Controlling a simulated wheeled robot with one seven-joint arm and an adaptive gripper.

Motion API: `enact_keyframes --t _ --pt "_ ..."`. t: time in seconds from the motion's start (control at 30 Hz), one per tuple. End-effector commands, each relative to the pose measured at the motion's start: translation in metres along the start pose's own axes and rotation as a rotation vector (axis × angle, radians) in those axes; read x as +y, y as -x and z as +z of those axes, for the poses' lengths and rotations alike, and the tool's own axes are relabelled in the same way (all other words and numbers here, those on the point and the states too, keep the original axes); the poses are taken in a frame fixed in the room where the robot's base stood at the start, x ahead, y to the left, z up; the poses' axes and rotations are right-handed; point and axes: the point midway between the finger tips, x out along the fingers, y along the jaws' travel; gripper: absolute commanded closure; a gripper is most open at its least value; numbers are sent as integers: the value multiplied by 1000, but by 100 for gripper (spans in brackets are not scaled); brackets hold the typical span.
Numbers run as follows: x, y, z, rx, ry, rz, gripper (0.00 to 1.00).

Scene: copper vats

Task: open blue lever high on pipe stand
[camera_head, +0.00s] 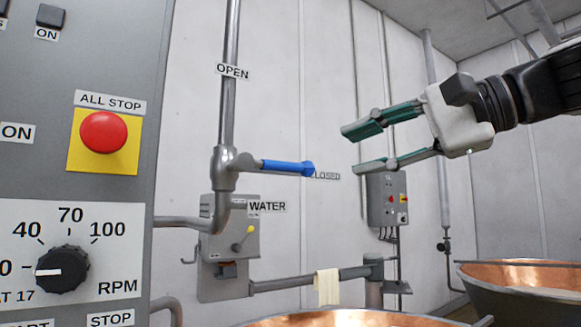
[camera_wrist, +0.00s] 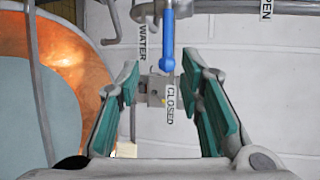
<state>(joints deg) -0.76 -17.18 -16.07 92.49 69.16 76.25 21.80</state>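The blue lever (camera_head: 287,167) sticks out to the right from a grey valve (camera_head: 226,165) on a vertical pipe. It lies roughly level, with its tip over the CLOSED label (camera_head: 326,176). The OPEN label (camera_head: 232,71) is higher on the pipe. My gripper (camera_head: 352,149) is to the right of the lever, its green-padded fingers apart and empty. In the wrist view the lever (camera_wrist: 168,50) points toward the space between the fingertips of my gripper (camera_wrist: 168,82). Its tip shows near the opening; I cannot tell its exact depth from the fingers.
A control panel with a red ALL STOP button (camera_head: 103,132) stands at the left. A WATER label (camera_head: 267,206) and a grey box with a yellow-knobbed switch (camera_head: 230,245) are below the lever. Copper vats (camera_head: 530,275) stand low at the right and front. A cloth (camera_head: 327,287) hangs on a horizontal pipe.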

Motion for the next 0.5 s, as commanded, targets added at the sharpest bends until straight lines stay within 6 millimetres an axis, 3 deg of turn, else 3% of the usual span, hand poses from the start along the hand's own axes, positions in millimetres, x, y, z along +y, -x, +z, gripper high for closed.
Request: enact_keyframes --t 0.17,0.5 --pt "-10 -9 0 -10 -8 -24 66" --pt "-11 -71 1 -11 -6 -20 66"
